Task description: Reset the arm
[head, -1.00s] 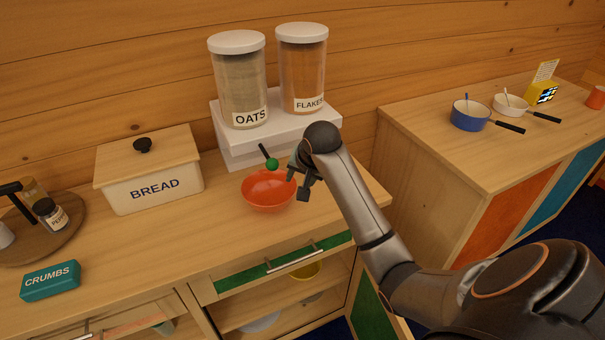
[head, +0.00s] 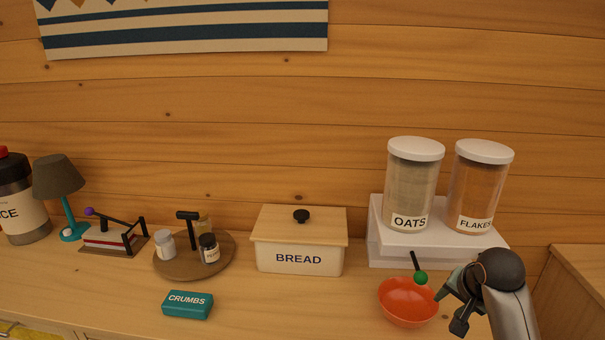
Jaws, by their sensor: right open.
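My right gripper (head: 450,309) is at the lower right of the head view, just right of the orange bowl (head: 408,312). Its fingers are apart, with nothing seen between them. The arm behind it rises from the bottom edge. The bowl stands on the wooden counter, and a dark handle with a green ball (head: 420,277) shows above its rim. I cannot tell whether the gripper touches the bowl. My left gripper is not in view.
A white riser (head: 384,246) behind the bowl bears the OATS jar (head: 412,185) and FLAKES jar (head: 480,190). Left of it are the BREAD box (head: 300,260), the teal CRUMBS box (head: 187,305), a round tray (head: 172,270) with shakers, and a lamp (head: 58,178). Counter between CRUMBS and bowl is bare.

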